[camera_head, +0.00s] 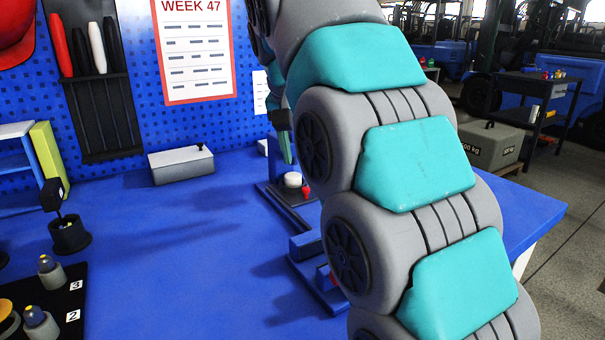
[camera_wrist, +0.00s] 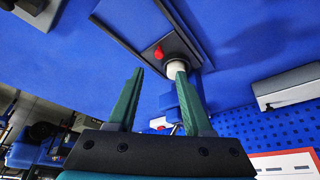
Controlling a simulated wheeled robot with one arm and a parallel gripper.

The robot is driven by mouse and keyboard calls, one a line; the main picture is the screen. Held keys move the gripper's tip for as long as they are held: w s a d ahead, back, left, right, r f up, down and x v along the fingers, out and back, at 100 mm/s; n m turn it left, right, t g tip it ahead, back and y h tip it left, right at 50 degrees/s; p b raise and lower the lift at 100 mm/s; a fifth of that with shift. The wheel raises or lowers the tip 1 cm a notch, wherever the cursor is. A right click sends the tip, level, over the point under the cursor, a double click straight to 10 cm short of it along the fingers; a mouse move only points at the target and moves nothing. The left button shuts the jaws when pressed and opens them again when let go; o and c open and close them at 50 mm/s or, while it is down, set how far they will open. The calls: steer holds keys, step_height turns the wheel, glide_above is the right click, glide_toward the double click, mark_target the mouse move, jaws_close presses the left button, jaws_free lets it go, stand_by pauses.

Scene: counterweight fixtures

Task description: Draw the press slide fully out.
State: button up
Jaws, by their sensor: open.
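A press-like fixture stands on the blue bench, partly hidden behind my arm in the head view. It has a dark base plate (camera_head: 270,192), a white round part (camera_head: 293,180) and a red knob (camera_head: 306,191). In the wrist view the red knob (camera_wrist: 158,52) and white part (camera_wrist: 176,67) lie just beyond my gripper (camera_wrist: 160,73), with a blue block (camera_wrist: 186,100) beside the right finger. My gripper is open, with two green fingers apart and nothing seen between them. I cannot tell which part is the slide or how far out it is.
A second blue fixture (camera_head: 303,246) stands nearer on the bench, partly behind my arm. A pale box with a black knob (camera_head: 181,165) stands by the pegboard (camera_head: 215,120). A black mat (camera_head: 60,287) with weights lies at the left. The middle of the bench is clear.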

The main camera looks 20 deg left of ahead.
mark_target(306, 188)
steer(key=b+x, duration=0.1)
steer(key=x, duration=0.2)
steer(key=shift+s+d+b, duration=0.1)
steer(key=shift+s+b, duration=0.1)
steer(key=shift+b, duration=0.15)
steer(key=shift+w+f, duration=0.15)
steer(key=shift+p+x, duration=0.3)
steer(key=shift+x, duration=1.9)
steer(key=shift+c, duration=0.3)
jaws_close()
steer(key=shift+d, duration=0.1)
